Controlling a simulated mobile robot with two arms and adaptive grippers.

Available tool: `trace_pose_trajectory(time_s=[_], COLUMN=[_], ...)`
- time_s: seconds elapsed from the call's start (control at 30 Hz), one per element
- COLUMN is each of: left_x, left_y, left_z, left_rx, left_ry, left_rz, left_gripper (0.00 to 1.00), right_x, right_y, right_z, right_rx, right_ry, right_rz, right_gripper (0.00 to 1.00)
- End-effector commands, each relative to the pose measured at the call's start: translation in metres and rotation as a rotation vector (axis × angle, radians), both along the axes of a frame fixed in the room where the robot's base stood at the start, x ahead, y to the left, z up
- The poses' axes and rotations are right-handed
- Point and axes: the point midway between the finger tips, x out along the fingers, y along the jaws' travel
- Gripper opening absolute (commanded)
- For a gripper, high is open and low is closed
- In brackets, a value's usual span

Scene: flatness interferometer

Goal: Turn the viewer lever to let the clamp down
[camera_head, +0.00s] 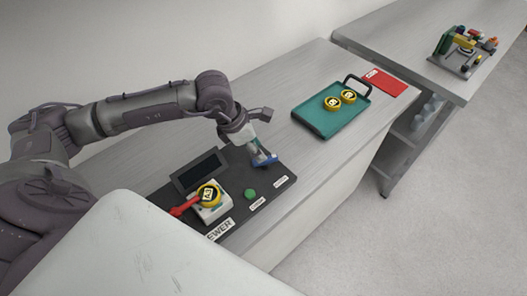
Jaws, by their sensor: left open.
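The viewer is a dark base plate (232,232) on the near counter. It carries a dark screen (199,170), a white block (212,214) with a yellow and black disc (208,195) on top, a red lever-like bar (184,207) at the block's left, a green button (250,194) and a blue lever-like part (264,160). My left gripper (257,150) is open and points down at the blue part. Its fingers partly cover that part, and I cannot tell whether they touch it. My right gripper is not in view.
A teal tray (318,125) with a black handle holds two yellow discs (340,99) further along the counter. A red card (386,82) lies behind it. A second counter (390,40) carries a small multicoloured device (465,48). Bare counter lies between viewer and tray.

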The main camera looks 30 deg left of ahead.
Motion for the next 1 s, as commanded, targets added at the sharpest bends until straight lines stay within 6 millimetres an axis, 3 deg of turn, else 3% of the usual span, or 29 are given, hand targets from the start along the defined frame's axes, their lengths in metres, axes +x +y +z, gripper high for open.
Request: trace_pose_trajectory(time_s=[0.3, 0.67, 0.9, 1.0], left_x=[0.013, 0.014, 0.014, 0.014], left_y=[-0.012, -0.013, -0.013, -0.013], left_z=[-0.039, -0.045, -0.045, -0.045], left_rx=[-0.002, 0.0, 0.0, 0.0], left_ry=[0.0, -0.001, -0.001, -0.001], left_rz=[0.001, 0.001, 0.001, 0.001], left_gripper=[0.42, 0.42, 0.03, 0.0], right_x=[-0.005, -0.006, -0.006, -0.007], right_y=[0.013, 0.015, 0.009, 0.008], right_z=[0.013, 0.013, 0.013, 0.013], right_rx=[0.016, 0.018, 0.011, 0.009], right_ry=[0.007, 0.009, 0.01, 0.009], right_rz=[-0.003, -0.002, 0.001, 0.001], right_gripper=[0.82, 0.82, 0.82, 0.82])
